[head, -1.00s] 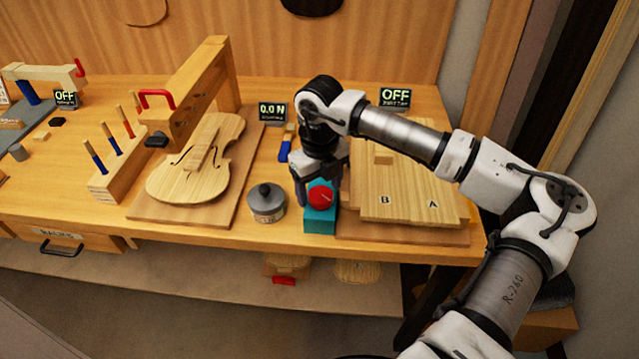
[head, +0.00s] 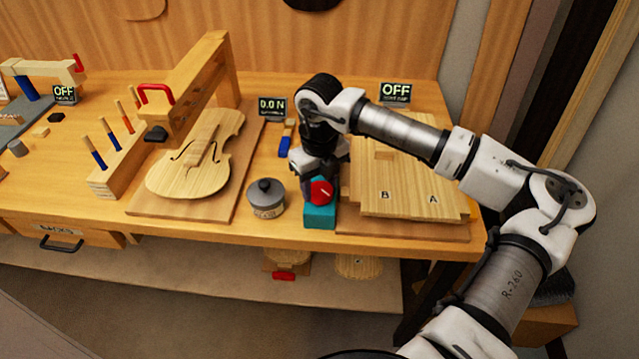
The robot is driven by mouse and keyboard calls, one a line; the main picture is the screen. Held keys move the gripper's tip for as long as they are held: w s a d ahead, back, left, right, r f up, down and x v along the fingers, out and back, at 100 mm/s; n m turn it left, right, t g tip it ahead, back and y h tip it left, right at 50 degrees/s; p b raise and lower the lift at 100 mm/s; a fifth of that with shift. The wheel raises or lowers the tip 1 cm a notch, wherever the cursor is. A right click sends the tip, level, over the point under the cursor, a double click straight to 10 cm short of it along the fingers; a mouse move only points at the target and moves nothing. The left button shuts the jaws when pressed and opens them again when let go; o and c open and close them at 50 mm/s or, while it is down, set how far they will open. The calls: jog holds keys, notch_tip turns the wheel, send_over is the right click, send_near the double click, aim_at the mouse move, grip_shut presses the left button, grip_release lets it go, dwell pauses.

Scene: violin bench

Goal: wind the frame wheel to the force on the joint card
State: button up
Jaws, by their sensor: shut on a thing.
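The frame wheel, a red round knob with a pale mark (head: 320,192), sits on a teal block (head: 320,218) near the bench's front edge. My gripper (head: 317,186) points down at the wheel and is shut on it; the fingers partly hide it. A small display (head: 272,107) behind reads 0.0 N. I cannot make out a joint card in this view.
A violin body (head: 197,165) lies on a board at left under a wooden frame (head: 190,90) with a red handle. A lidded grey pot (head: 265,198) stands left of the teal block. A wooden panel marked B and A (head: 405,185) lies close on the right. A display (head: 396,93) reads OFF.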

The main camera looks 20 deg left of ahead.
jog(key=shift+f+m+b, duration=0.15)
jog(key=shift+m+b, duration=0.15)
jog(key=shift+w+f+m+b, duration=0.1)
jog(key=shift+m+b, duration=0.4)
jog(key=shift+b, duration=0.55)
jog(key=m+b, duration=0.2)
jog(key=b, duration=0.1)
jog(key=shift+m+b, duration=0.3)
jog(key=m+b, duration=0.3)
jog(key=shift+d+b, duration=0.1)
jog(key=shift+b, duration=0.2)
jog(key=shift+r+m+b, duration=0.25)
jog(key=shift+m+b, duration=0.75)
jog(key=shift+m, duration=0.2)
jog(key=o, duration=1)
